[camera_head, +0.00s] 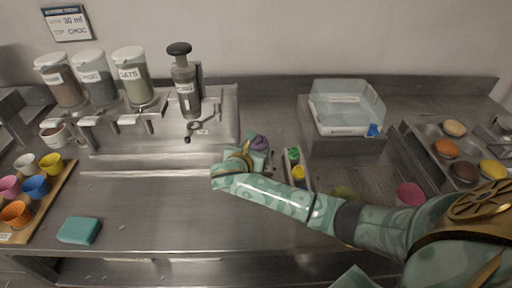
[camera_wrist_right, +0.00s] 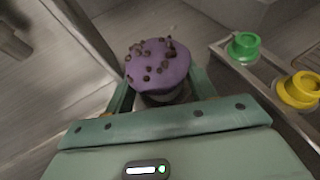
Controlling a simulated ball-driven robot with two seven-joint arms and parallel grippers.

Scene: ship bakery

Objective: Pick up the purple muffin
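The purple muffin (camera_head: 260,143) has a domed purple top with dark chips. In the wrist view the purple muffin (camera_wrist_right: 157,65) sits between the two fingers of my right gripper (camera_wrist_right: 160,88), over a dark, partly hidden cup. My right gripper (camera_head: 244,155) is at the muffin in the head view, over the middle of the counter. The fingers flank the muffin, but its top hides the fingertips, so I cannot tell whether they press on it. I cannot tell whether the muffin rests on the counter. My left gripper is not in view.
A narrow holder with green (camera_head: 293,155) and yellow (camera_head: 298,172) caps stands just right of the muffin. A clear bin (camera_head: 345,115) and a muffin tray (camera_head: 425,130) are farther right. Dispensers (camera_head: 140,78) stand back left. A teal sponge (camera_head: 80,230) lies front left.

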